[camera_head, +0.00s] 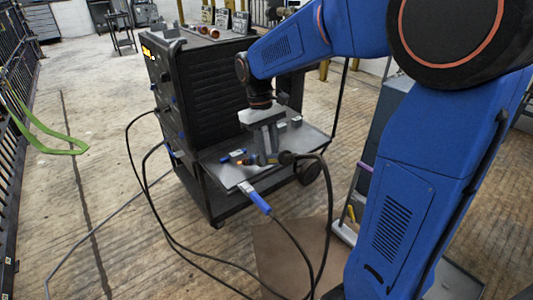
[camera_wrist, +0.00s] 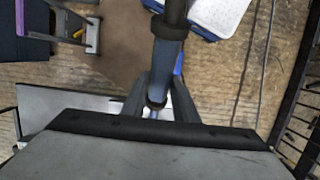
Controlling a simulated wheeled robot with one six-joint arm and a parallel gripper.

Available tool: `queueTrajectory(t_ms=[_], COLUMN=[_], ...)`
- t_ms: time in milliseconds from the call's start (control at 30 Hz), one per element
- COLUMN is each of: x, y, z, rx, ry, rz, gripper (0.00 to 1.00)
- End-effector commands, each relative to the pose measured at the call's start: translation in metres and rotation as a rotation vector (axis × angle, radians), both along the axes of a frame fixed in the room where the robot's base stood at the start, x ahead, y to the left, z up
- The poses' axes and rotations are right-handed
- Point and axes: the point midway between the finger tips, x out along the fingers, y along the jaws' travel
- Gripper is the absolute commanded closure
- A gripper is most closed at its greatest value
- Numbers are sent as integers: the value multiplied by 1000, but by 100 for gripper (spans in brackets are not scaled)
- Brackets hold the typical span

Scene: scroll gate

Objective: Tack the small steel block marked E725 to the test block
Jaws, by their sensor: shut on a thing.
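My gripper (camera_head: 266,152) is over the cart's tray (camera_head: 215,172) in the head view. It is shut on a torch (camera_head: 287,158) with a dark handle and a brassy tip, and a black cable trails from it. In the wrist view, my two dark fingers (camera_wrist: 158,100) lie either side of the torch's grey-blue body (camera_wrist: 166,62). Small grey blocks, one at the tray's right (camera_head: 296,121), sit behind my gripper. No marking such as E725 is readable, and I cannot tell which piece is the test block. My gripper hides part of the tray.
A black welding cart (camera_head: 205,95) stands behind the tray. A blue-handled tool (camera_head: 255,197) lies over the tray's front edge. Black cables loop across the floor. A dark fence (camera_head: 20,75) and a green loop (camera_head: 55,142) are at left. The left floor is mostly clear.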

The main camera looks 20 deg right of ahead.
Motion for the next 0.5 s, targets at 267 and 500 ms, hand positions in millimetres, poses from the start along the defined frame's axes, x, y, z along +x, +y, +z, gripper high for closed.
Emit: queueTrajectory(t_ms=[267,500], x=[-13,-25], y=[-5,-8], z=[11,20], rx=[0,0], ry=[-1,-2], rz=[-1,-1], gripper=[100,100])
